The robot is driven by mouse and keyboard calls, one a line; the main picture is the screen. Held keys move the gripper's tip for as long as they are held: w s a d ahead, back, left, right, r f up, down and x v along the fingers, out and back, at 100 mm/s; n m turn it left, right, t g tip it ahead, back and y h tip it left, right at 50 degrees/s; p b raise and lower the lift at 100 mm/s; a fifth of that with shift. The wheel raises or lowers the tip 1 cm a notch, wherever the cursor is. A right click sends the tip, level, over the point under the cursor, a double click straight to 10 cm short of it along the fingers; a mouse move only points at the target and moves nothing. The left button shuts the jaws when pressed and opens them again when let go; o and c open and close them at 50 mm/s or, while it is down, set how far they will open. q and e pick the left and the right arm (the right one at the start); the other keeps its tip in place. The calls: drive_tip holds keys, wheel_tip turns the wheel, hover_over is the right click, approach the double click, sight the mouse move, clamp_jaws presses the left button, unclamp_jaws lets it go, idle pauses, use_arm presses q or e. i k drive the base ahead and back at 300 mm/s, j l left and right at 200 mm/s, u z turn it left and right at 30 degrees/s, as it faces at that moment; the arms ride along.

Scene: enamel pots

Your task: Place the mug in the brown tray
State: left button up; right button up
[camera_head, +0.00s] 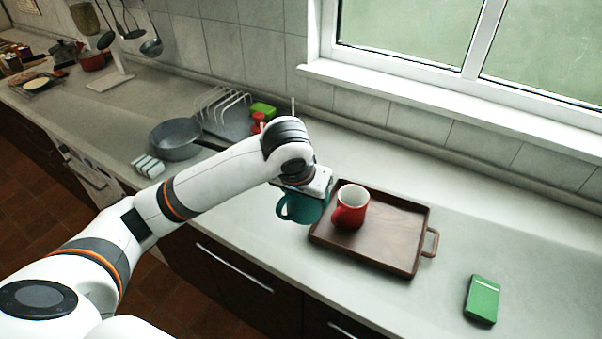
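A red mug (350,207) stands upright in the left part of the brown tray (408,262). A teal mug (307,210) is just left of the tray, its handle pointing left. My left gripper (308,188) is directly over the teal mug and covers its top. The fingers are hidden, so I cannot tell whether they are open or shut on it. I cannot tell whether the teal mug touches the counter. My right gripper is out of view.
The tray's middle and right are bare. A green box (482,299) lies right of the tray. A grey pan (176,139), a wire rack (224,106), a green sponge-like block (264,109) and a small red item (257,122) are at the back left. A window sill (450,95) runs behind.

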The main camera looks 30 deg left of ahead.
sight(386, 232)
drive_tip(key=i+l, duration=0.1)
drive_tip(key=l, duration=0.35)
drive_tip(key=i+l+u, duration=0.1)
drive_tip(key=l, duration=0.35)
drive_tip(key=i+l, duration=0.1)
drive_tip(key=l, duration=0.35)
